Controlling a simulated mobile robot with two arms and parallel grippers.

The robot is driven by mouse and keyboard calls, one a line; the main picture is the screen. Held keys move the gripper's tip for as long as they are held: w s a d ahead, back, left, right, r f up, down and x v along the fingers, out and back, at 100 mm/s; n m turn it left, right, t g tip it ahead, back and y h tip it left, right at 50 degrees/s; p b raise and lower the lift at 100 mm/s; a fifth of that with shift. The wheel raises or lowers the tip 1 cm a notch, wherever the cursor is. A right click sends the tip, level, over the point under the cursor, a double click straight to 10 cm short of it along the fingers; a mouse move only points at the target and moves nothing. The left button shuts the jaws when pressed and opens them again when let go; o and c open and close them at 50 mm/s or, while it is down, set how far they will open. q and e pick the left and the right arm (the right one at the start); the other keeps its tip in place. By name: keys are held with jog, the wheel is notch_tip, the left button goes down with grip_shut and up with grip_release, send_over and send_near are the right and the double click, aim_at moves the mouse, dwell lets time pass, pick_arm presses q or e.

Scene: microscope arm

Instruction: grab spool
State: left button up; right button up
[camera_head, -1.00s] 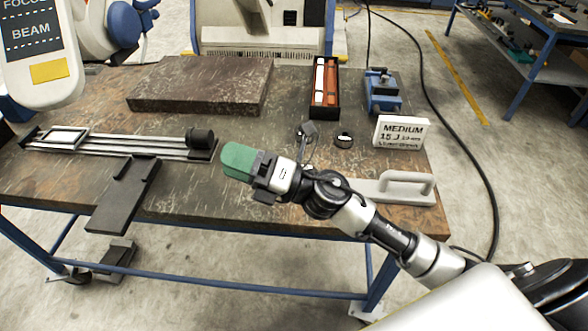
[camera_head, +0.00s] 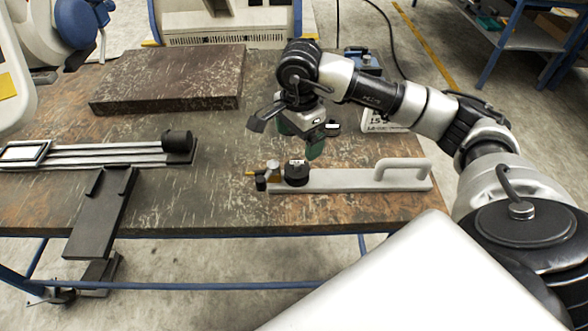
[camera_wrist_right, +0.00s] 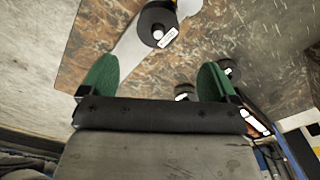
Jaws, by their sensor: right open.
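A short black cylinder with a white label, which looks like a spool (camera_head: 297,174), sits on the light grey handled bar (camera_head: 345,180) near the table's front edge. In the right wrist view a labelled black round piece (camera_wrist_right: 157,24) on a light bar shows beyond the fingers. My right gripper (camera_head: 301,138) points down above and behind the bar, apart from the cylinder. Its green fingers (camera_wrist_right: 157,78) are wide apart with nothing between them. Two smaller dark round pieces show near the right finger in the wrist view. My left gripper is out of view.
A rail with a black end piece (camera_head: 178,144) lies at left on the worn table (camera_head: 220,205), with a dark bracket (camera_head: 100,215) overhanging the front edge. A thick dark slab (camera_head: 170,77) lies behind. My right arm hides the back right area.

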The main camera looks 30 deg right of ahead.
aim_at(298, 164)
jog(key=f, duration=0.4)
jog(key=f+p, duration=0.1)
jog(key=f, duration=0.3)
jog(key=shift+s+a+f, duration=0.1)
jog(key=shift+s+f, duration=0.1)
jog(key=shift+f, duration=0.15)
jog(key=shift+r, duration=0.1)
jog(key=c, duration=1.1)
